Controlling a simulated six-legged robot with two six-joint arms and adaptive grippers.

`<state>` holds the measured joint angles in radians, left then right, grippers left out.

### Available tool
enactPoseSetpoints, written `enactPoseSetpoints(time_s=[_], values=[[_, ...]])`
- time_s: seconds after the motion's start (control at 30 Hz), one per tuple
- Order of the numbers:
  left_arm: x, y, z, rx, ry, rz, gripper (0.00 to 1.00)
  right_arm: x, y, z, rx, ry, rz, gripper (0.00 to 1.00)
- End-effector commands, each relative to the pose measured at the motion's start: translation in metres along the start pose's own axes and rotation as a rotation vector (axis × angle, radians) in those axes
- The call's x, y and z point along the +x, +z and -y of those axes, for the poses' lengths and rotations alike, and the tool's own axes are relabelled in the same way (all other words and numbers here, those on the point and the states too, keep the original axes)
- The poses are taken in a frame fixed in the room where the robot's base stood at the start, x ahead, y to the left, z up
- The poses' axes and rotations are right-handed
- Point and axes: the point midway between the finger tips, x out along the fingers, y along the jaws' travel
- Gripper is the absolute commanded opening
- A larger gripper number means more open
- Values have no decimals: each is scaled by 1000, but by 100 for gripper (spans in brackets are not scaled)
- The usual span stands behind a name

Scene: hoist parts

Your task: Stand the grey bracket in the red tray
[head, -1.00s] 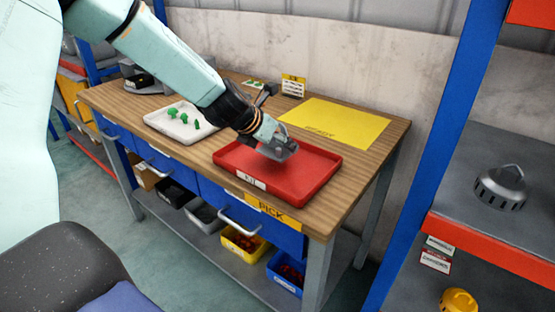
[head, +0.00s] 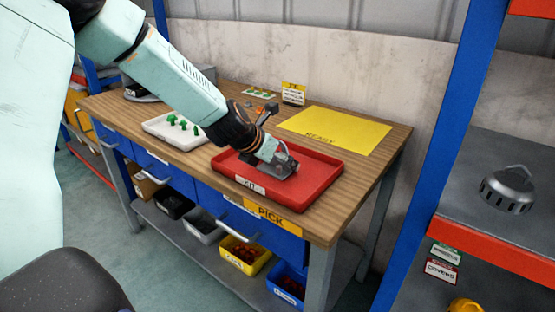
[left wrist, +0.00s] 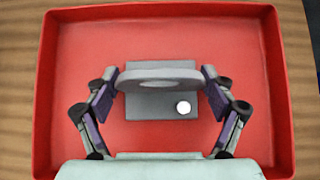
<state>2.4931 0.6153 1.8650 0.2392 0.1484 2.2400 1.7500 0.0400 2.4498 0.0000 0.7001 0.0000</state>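The red tray (head: 320,184) lies on the bench and its rim also fills the left wrist view (left wrist: 275,60). The grey bracket (head: 283,170) is inside the tray's outline, upright, between the fingers of my left gripper (head: 279,161). In the left wrist view the bracket (left wrist: 158,105) shows a rounded upper part and a flat plate with a bright round spot. My left gripper's (left wrist: 160,88) two fingers meet the bracket's left and right sides. Its underside is hidden, so I cannot tell whether it touches the tray floor. My right gripper is not in view.
A white tray (head: 160,134) with green parts lies left of the red tray. A yellow mat (head: 335,127) lies behind it on the wooden bench. Small grey and orange items (head: 265,110) and a sign stand near the wall. A blue-post shelf (head: 425,150) stands at the right.

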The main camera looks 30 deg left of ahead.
Motion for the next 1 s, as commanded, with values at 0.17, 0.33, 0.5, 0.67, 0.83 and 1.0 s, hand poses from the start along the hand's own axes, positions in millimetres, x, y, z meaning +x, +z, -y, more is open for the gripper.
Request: enactPoseSetpoints(time_s=[0.17, 0.33, 0.5, 0.67, 0.83, 1.0], values=[[0, 1, 0, 0, 0, 1, 100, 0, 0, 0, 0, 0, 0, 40], [0, 0, 0, 0, 0, 1, 100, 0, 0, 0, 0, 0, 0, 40], [-1, 1, 0, 1, 0, 1, 100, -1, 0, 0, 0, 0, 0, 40], [-8, 4, 0, -2, -1, 0, 100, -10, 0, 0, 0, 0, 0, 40], [-25, 5, 0, -3, -2, 0, 100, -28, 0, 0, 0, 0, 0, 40], [-42, 5, 0, -3, -2, 2, 100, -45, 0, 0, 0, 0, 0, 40]])
